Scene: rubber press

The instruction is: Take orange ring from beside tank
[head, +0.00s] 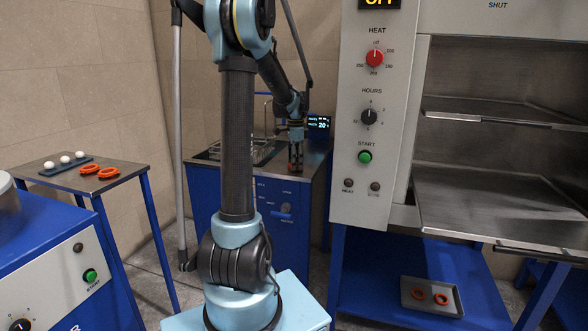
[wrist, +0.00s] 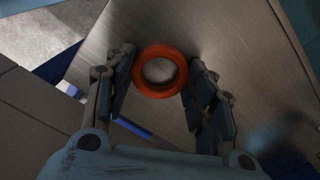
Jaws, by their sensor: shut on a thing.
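An orange ring (wrist: 139,72) is between the two fingers of my gripper (wrist: 160,62) in the wrist view. The gripper is shut on it, with one finger at each side, and the ring's hole faces the wrist camera. In the head view my gripper (head: 295,160) is low over the right part of the steel top of the blue tank unit (head: 236,205). The ring shows there only as a small reddish patch at the fingertips. I cannot tell whether it touches the top. A wire basket (head: 240,150) stands at the tank, partly hidden behind my arm.
A small display (head: 318,122) stands right behind the gripper. The tall press cabinet (head: 365,190) is close on the right. A side table (head: 130,172) at left holds two orange rings (head: 89,169) and white balls. A tray (head: 431,308) with two rings lies below the cabinet.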

